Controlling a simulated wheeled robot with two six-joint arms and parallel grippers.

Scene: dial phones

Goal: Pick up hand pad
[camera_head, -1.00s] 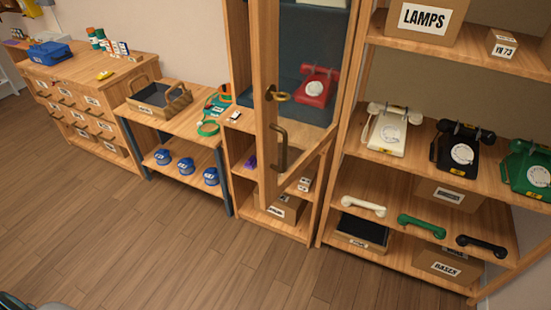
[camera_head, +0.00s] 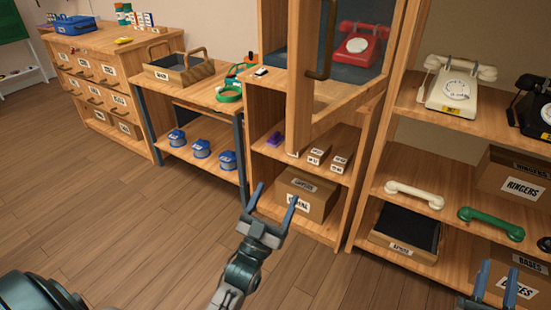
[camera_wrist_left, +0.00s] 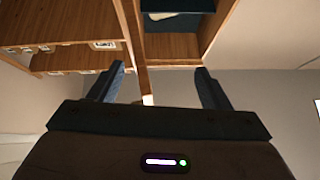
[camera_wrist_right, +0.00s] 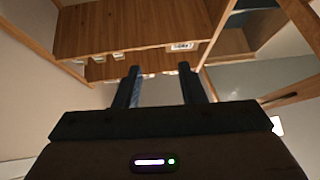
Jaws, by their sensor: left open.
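I cannot tell for sure which thing is the hand pad. A dark flat pad (camera_head: 408,228) lies in a wooden tray (camera_head: 404,251) on the low shelf at right, and the two may be it. My left gripper (camera_head: 275,208) is open and empty, in front of the middle cabinet's lower box. My right gripper (camera_head: 498,279) has its fingers apart and empty, at the lower right, in front of the shelf. The left wrist view (camera_wrist_left: 160,88) and right wrist view (camera_wrist_right: 160,88) show nothing between the fingers.
A cabinet door (camera_head: 335,85) stands open with a red phone (camera_head: 362,45) behind it. White (camera_head: 413,194) and green (camera_head: 490,222) handsets lie on the shelf above the tray. A handled tray (camera_head: 178,72) is on the bench. The wooden floor (camera_head: 150,230) is clear.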

